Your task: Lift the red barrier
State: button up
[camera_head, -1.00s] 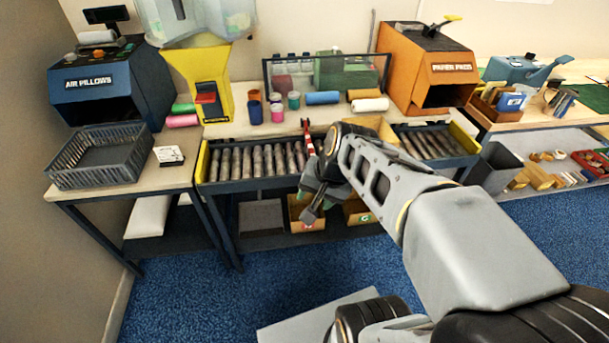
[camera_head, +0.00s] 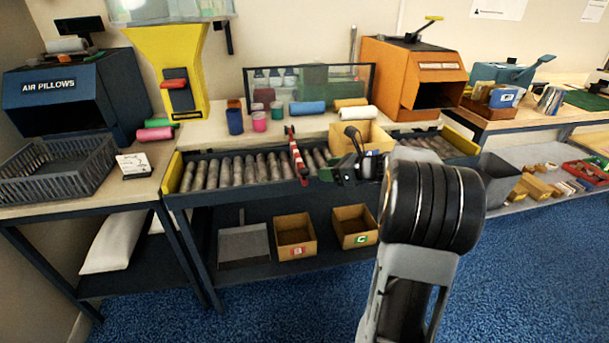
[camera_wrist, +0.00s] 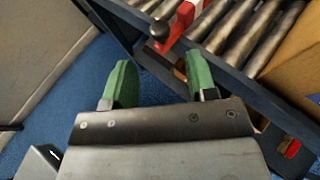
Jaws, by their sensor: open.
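The red barrier (camera_head: 297,155) is a red and white striped arm lying across the roller conveyor (camera_head: 235,172). In the wrist view its red end (camera_wrist: 178,26) with a dark round knob (camera_wrist: 159,30) shows at the conveyor's near rail, ahead of the fingers. My gripper (camera_wrist: 160,85) has two green fingers spread apart with nothing between them. The knob is beyond the fingertips and roughly midway between them, apart from both. In the head view my gripper is just right of the barrier's near end, partly hidden by my own arm.
An open carton (camera_head: 358,136) sits on the rollers right of the barrier. Bins marked B (camera_head: 295,237) and C (camera_head: 354,226) stand on the lower shelf. A grey basket (camera_head: 60,172) is on the left table. Blue floor in front is free.

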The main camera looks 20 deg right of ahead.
aim_at(305, 170)
jog(key=b+x, duration=0.1)
jog(key=x, duration=0.8)
jog(key=shift+w+a+f+b, duration=0.1)
jog(key=shift+w+a+b, duration=0.1)
jog(key=shift+b, duration=0.1)
grip_shut()
